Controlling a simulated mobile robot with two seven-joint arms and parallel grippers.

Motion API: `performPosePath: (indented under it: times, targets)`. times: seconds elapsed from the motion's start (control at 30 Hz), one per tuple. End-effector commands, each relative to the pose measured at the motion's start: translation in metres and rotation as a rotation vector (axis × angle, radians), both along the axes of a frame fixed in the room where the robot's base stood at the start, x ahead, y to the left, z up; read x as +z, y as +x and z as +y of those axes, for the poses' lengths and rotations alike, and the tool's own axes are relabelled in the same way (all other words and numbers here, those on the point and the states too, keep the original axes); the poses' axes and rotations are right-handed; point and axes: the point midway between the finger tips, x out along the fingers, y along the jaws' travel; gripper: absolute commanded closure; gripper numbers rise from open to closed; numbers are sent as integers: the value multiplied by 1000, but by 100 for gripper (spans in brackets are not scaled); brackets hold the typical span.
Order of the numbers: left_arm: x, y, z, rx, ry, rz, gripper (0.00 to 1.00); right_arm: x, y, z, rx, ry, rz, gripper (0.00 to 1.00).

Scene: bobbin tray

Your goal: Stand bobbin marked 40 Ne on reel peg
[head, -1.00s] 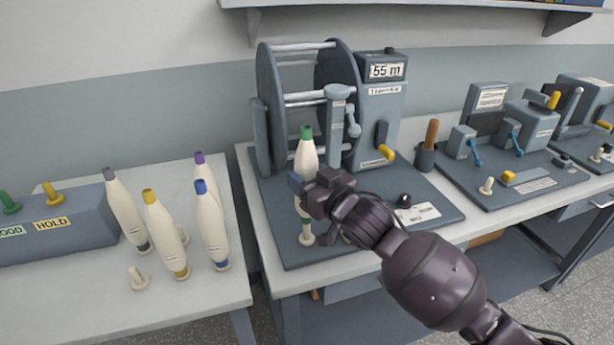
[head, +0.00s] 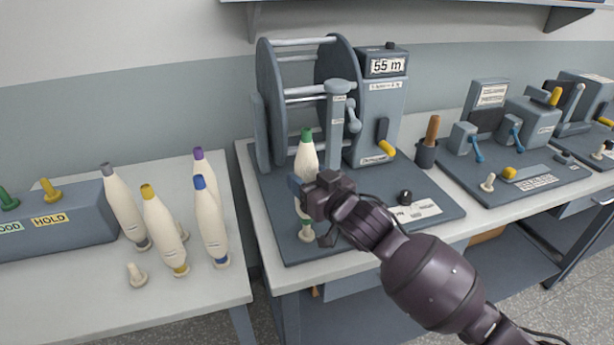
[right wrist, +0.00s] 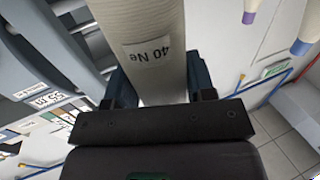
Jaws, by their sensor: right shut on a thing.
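The bobbin marked 40 Ne (head: 307,158) is cream with a green tip and a green base band. It stands upright at the front left of the reel's base plate. My right gripper (head: 303,191) is shut on its middle from the right. In the right wrist view the 40 Ne label (right wrist: 148,50) shows on the bobbin (right wrist: 150,20) between the fingers. The reel peg (head: 306,236) shows as a pale foot right under the bobbin; whether the bobbin is fully seated on it I cannot tell. My left gripper is out of view.
The yarn reel (head: 268,110) with its 55 m display (head: 387,66) stands close behind the bobbin. On the left table several bobbins with grey, yellow, purple and blue tips stand on pegs, beside an empty peg (head: 137,275). A wooden-handled tool (head: 432,130) stands in a cup at right.

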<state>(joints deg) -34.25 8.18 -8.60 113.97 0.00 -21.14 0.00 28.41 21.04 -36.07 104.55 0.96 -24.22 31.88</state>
Motion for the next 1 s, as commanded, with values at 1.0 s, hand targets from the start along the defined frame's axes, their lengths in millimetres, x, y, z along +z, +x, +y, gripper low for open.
performPosePath:
  times: [1.0]
  targets:
    - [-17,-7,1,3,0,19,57,-25,0,0,0,1,-1,76]
